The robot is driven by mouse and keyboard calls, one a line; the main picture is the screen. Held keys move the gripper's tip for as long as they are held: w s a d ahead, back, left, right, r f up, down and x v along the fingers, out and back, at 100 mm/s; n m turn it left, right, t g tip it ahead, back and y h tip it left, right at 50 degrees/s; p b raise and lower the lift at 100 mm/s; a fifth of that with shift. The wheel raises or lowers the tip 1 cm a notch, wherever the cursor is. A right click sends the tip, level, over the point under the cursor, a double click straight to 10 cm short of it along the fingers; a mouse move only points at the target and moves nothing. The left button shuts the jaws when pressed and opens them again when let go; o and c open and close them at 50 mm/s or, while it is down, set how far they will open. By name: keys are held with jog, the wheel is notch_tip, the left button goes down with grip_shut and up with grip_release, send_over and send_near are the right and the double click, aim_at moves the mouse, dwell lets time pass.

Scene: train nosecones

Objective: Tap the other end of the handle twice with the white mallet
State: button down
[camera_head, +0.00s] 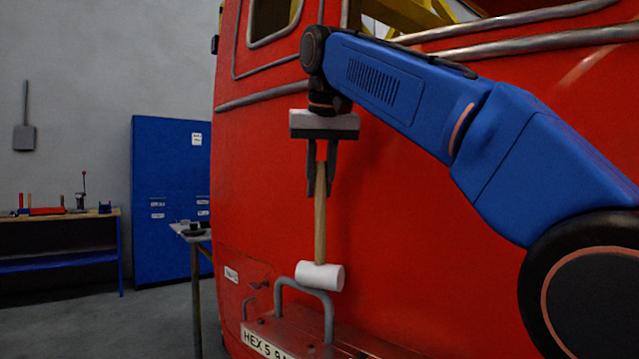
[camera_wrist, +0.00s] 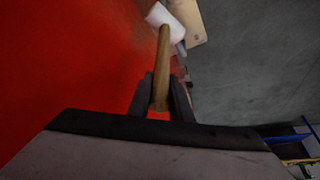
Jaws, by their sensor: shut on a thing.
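My gripper (camera_head: 321,190) is shut on the wooden shaft of the white mallet (camera_head: 320,276). The mallet hangs head down, its shaft upright. In the wrist view the gripper (camera_wrist: 160,92) holds the shaft, and the white mallet head (camera_wrist: 164,20) is at the top. A grey U-shaped handle (camera_head: 305,285) stands on the red ledge at the foot of the nosecone. The mallet head overlaps the handle's upper bar in the head view. I cannot tell whether they touch. The handle is mostly hidden behind the mallet in the wrist view.
The red nosecone (camera_head: 420,270) stands close behind my gripper. Its ledge bears a number plate (camera_head: 266,343). A small table (camera_head: 195,236) stands to the left. A blue cabinet (camera_head: 165,230) and a workbench (camera_head: 60,222) are farther back. Floor between them is clear.

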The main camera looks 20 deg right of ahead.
jog(key=shift+w+f, duration=0.1)
jog(key=shift+f, duration=0.05)
dwell(0.3)
jog(key=shift+r, duration=0.75)
jog(key=shift+f, duration=0.65)
dwell(1.5)
notch_tip(320, 180, up, 6)
jog(key=shift+f, duration=0.1)
dwell(1.0)
dwell(0.3)
